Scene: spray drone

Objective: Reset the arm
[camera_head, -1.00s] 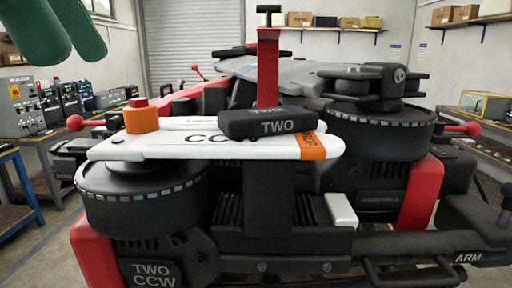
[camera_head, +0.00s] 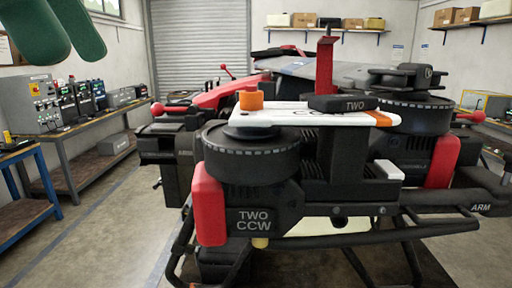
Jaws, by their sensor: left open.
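My left gripper (camera_head: 72,56) shows at the top left as two green fingers with a gap between them; it is open and empty, and apart from the drone in the picture. The large spray drone (camera_head: 340,212) stands in the middle and right, with black motors, red parts and a plate reading TWO CCW. My right gripper is out of view.
A workbench with instruments (camera_head: 95,127) runs along the left wall, with a blue-framed table (camera_head: 30,150) nearer. Shelves with boxes (camera_head: 325,27) hang on the back wall beside a grey shutter (camera_head: 197,45). The floor left of the drone is clear.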

